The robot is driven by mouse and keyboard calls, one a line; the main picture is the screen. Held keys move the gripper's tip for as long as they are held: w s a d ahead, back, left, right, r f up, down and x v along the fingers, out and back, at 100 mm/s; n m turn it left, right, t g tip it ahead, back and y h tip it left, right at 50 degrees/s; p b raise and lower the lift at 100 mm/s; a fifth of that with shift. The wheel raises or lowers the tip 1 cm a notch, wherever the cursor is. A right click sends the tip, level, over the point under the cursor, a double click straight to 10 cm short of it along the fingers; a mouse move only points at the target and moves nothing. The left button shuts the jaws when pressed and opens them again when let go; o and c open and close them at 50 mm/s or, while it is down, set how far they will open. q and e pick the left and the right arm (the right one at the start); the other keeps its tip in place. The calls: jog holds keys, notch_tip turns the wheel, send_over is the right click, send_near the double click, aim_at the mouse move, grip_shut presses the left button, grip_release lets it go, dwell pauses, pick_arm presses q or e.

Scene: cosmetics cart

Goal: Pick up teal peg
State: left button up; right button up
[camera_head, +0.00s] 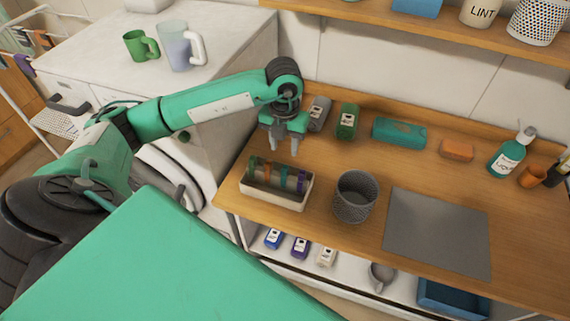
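The teal peg (282,178) seems to be one of several coloured pegs standing in a row in a small cream tray (268,199) on the wooden counter. It is small in the picture, and the tray wall hides its lower part. My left gripper (284,149) is above and behind the tray, pointing down. Its two fingers are apart, with nothing seen between them. It is not touching the pegs. My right gripper is not in view.
A grey mesh cup (354,197) stands right of the tray, beside a grey mat (438,234).

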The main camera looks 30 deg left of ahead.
aim_at(285, 168)
pick_arm(q)
notch_tip(285, 168, down, 6)
jog(key=shift+r+b, duration=0.15)
jog(key=shift+b, duration=0.95)
notch_tip(285, 168, down, 5)
jog(key=shift+w+f+b, duration=0.1)
jog(key=shift+b, duration=0.95)
jog(key=shift+d, duration=0.1)
jog(key=shift+c, duration=0.4)
grip_shut()
